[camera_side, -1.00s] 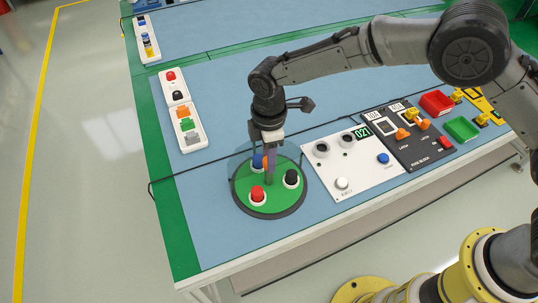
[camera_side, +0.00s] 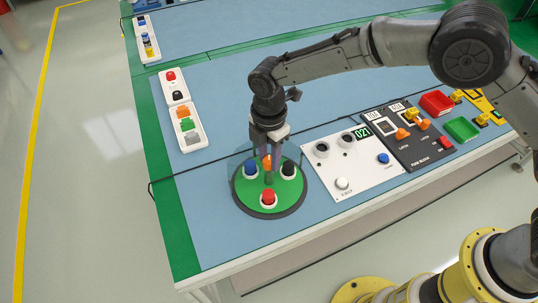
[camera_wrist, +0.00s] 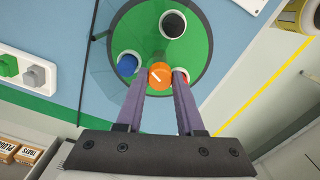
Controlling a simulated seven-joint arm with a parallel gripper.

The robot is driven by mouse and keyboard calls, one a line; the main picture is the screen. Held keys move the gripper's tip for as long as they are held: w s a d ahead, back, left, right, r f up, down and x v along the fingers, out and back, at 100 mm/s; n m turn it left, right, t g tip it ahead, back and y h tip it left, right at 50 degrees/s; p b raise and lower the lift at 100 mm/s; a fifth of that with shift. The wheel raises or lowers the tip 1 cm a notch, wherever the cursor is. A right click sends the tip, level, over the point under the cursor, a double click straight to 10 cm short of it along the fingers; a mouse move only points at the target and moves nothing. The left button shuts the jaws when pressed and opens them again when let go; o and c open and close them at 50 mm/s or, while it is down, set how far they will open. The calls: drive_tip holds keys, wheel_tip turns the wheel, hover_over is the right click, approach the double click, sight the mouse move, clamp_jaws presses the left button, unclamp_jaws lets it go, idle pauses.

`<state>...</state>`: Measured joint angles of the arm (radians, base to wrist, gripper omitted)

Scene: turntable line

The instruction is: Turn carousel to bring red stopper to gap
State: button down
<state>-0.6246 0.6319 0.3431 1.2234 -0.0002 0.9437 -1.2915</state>
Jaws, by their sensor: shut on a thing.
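The carousel (camera_side: 249,202) is a round green disc with a dark rim. Its red stopper (camera_side: 268,197) is at the near side; in the wrist view the red stopper (camera_wrist: 184,76) is mostly hidden behind the right finger. A blue stopper (camera_side: 251,168) is at the left and a black stopper (camera_side: 288,169) at the right. My gripper (camera_side: 268,166) points down over the disc's middle. In the wrist view my gripper (camera_wrist: 159,78) is shut on an orange knob (camera_wrist: 160,72) with a white mark. I cannot make out the gap clearly.
A faint see-through guard (camera_side: 235,161) stands along the disc's far-left side. A white panel (camera_side: 360,170) with buttons lies close to the right. White trays (camera_side: 189,142) with coloured pieces lie at the back left. The blue mat before the carousel is clear.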

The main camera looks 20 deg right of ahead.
drive_tip(key=shift+r+n, duration=0.1)
drive_tip(key=shift+n, duration=2.5)
drive_tip(key=c, duration=0.5)
unclamp_jaws()
wheel_tip(320, 180, up, 14)
drive_tip(key=shift+f, duration=0.15)
